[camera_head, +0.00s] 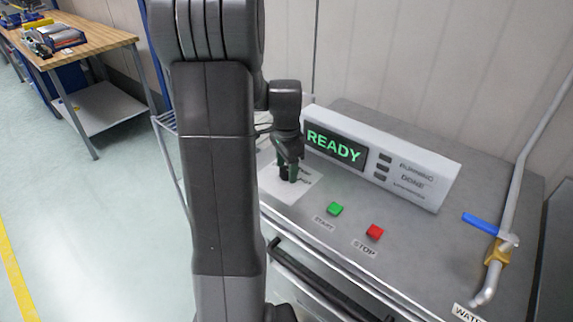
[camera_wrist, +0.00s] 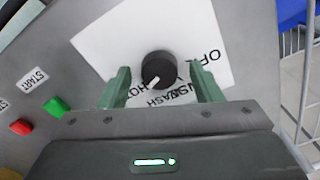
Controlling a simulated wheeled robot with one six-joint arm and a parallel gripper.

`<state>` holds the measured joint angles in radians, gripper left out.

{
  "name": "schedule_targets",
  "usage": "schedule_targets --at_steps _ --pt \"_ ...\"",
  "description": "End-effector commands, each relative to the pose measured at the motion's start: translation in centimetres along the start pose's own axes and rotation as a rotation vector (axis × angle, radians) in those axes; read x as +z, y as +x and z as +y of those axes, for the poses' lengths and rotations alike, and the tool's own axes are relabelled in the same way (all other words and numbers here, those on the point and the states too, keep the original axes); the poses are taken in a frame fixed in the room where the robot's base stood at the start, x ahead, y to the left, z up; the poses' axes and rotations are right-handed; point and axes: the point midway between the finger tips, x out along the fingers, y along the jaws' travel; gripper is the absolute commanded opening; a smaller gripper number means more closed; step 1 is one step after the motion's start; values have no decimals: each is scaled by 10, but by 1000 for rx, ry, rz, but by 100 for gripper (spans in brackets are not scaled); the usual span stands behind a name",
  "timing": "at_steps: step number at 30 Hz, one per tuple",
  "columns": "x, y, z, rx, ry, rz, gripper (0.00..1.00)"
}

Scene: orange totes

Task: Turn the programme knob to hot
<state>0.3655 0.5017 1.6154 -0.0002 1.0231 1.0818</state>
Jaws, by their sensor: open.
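The programme knob (camera_wrist: 158,67) is a round black dial with a white pointer mark, set on a white label card (camera_wrist: 102,42) in the wrist view. Its pointer is directed down and left, toward the side where HOT and WASH are printed; I cannot tell exactly which word it meets. OFF is printed to its right. My gripper (camera_wrist: 160,72) is open, with one green finger on each side of the knob and visible gaps between. In the head view my gripper (camera_head: 290,172) is low over the card (camera_head: 305,186), and hides most of the knob.
A green START button (camera_head: 334,209) and a red STOP button (camera_head: 375,232) lie to the right on the grey panel. A display (camera_head: 432,178) reading READY stands behind. A pipe with a blue valve lever (camera_head: 482,223) is at the far right.

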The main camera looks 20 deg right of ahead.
Motion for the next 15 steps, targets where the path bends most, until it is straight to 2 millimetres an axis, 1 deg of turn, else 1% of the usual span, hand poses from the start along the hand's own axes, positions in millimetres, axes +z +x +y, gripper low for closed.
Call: schedule_targets --at_steps 4,7,11,15 --pt "0 -7 0 -2 0 1 59" --pt "0 -21 -1 -4 0 2 59" --pt "0 -49 -1 -5 0 2 59" --pt "0 -82 -1 -5 0 3 59"
